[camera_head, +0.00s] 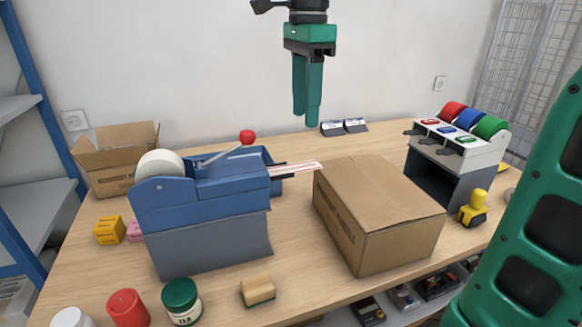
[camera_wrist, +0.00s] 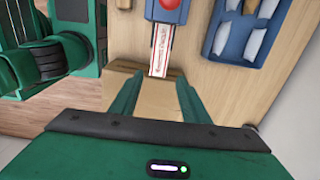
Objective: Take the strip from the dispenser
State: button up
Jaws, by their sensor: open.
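The blue dispenser (camera_head: 230,185) stands on a grey block at the left of the table, with a white roll (camera_head: 160,163) and a lever with a red knob (camera_head: 247,137). The strip (camera_head: 298,167), white with red markings, sticks out of its right end. The strip also shows in the wrist view (camera_wrist: 159,48), running down from the dispenser (camera_wrist: 162,13) toward the space between my fingers. My gripper (camera_head: 307,122) hangs high above the table, fingers down, apart from the strip. In the wrist view its fingers (camera_wrist: 158,98) are apart and nothing is held between them.
A closed cardboard box (camera_head: 385,200) stands just right of the strip's end. A tape stand (camera_head: 460,145) with red, blue and green rolls is at the right. A yellow tool (camera_head: 473,208), jars (camera_head: 182,300) and a sponge (camera_head: 257,290) stand near the front edge.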

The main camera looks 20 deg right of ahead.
aim_at(303, 166)
jog(key=shift+f, duration=5.5)
jog(key=c, duration=0.5)
